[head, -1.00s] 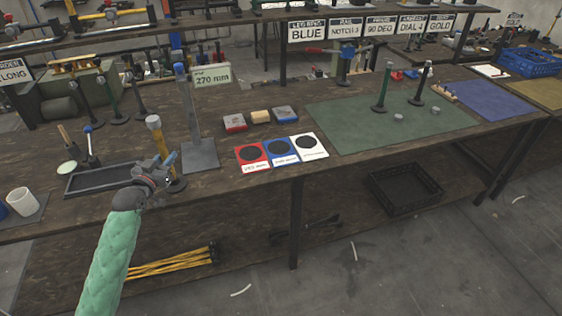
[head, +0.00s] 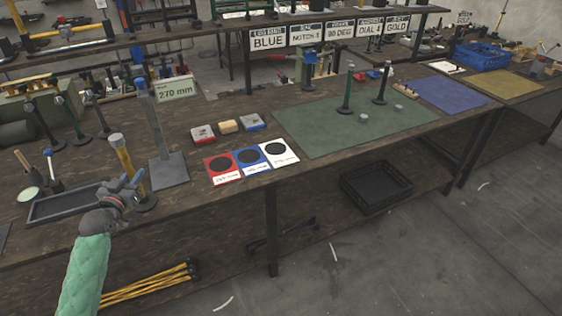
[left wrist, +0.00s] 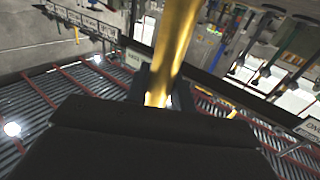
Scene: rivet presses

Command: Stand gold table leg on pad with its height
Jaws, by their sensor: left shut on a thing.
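The gold table leg (head: 121,154) has a grey cap on top and a dark round foot (head: 146,203). It is nearly upright, leaning slightly, beside the grey gauge stand near the bench's front edge. I cannot tell whether its foot touches the bench. My left gripper (head: 134,183) is shut on the leg's lower part. In the left wrist view the gold shaft (left wrist: 172,50) runs up from between the fingers. Red (head: 222,167), blue (head: 251,162) and white (head: 279,154) pads with black discs lie to the right. Their height labels are too small to read. My right gripper is out of view.
The grey gauge stand (head: 159,125) with a "270 mm" sign (head: 175,88) stands between leg and pads. A dark tray (head: 65,204) lies left of the leg. Small blocks (head: 228,126) sit behind the pads. A green mat (head: 330,137) bears other legs.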

